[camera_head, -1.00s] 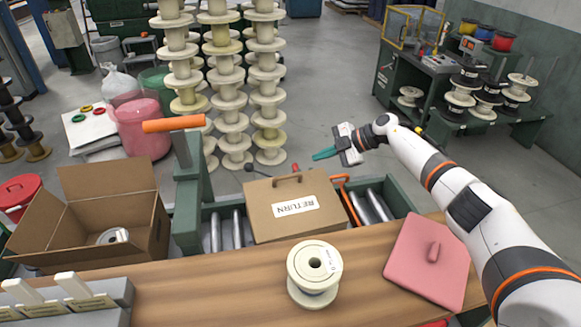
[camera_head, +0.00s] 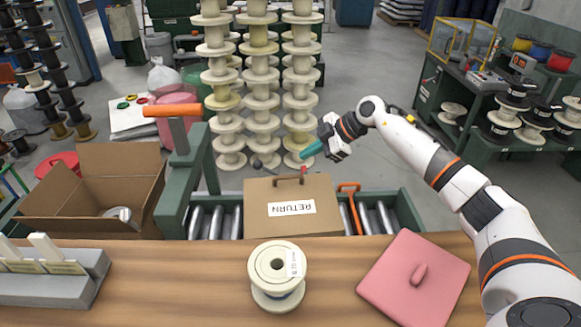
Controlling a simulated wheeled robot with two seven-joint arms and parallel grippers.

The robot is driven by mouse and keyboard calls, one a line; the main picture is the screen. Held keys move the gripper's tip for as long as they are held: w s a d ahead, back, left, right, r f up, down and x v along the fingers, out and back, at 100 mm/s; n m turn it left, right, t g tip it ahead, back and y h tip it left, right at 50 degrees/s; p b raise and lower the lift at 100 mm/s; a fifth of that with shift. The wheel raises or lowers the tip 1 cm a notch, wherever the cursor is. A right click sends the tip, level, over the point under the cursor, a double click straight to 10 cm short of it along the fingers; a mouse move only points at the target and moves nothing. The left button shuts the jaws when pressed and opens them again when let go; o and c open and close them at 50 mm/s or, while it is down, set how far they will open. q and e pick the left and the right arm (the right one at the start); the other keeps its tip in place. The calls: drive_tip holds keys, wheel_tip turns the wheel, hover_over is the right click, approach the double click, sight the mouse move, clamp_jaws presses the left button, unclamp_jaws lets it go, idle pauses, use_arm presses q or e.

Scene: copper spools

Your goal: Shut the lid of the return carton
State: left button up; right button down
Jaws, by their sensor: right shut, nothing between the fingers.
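The return carton (camera_head: 330,213) is a brown box with a white RETURN label (camera_head: 291,208) and a brown handle along its upper edge. It sits on the roller conveyor behind the wooden bench; its face toward me looks flat and closed, though I cannot tell whether that panel is the lid. My right gripper (camera_head: 312,150) has teal fingertips and is shut and empty, above and beyond the carton's far right edge, apart from it. My left gripper is not in view. A second carton (camera_head: 75,210) with its flaps open stands at left, holding a white spool (camera_head: 118,214).
A green post with an orange bar (camera_head: 172,110) rises left of the return carton. An orange handle (camera_head: 350,205) is at its right. Tall spool stacks (camera_head: 258,90) stand behind.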

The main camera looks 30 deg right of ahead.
sight(284, 176)
drive_tip(key=w+f+p, duration=0.1)
drive_tip(key=f, duration=0.1)
drive_tip(key=w+a+f, duration=0.1)
drive_tip(key=f, duration=0.1)
drive_tip(key=w+a+f+p, duration=0.1)
drive_tip(key=f, duration=0.1)
drive_tip(key=shift+w+a+f+p, duration=0.2)
drive_tip(key=shift+w+f+p, duration=0.1)
drive_tip(key=shift+f, duration=0.1)
drive_tip(key=shift+w+d+f, duration=0.1)
drive_tip(key=shift+f, duration=0.4)
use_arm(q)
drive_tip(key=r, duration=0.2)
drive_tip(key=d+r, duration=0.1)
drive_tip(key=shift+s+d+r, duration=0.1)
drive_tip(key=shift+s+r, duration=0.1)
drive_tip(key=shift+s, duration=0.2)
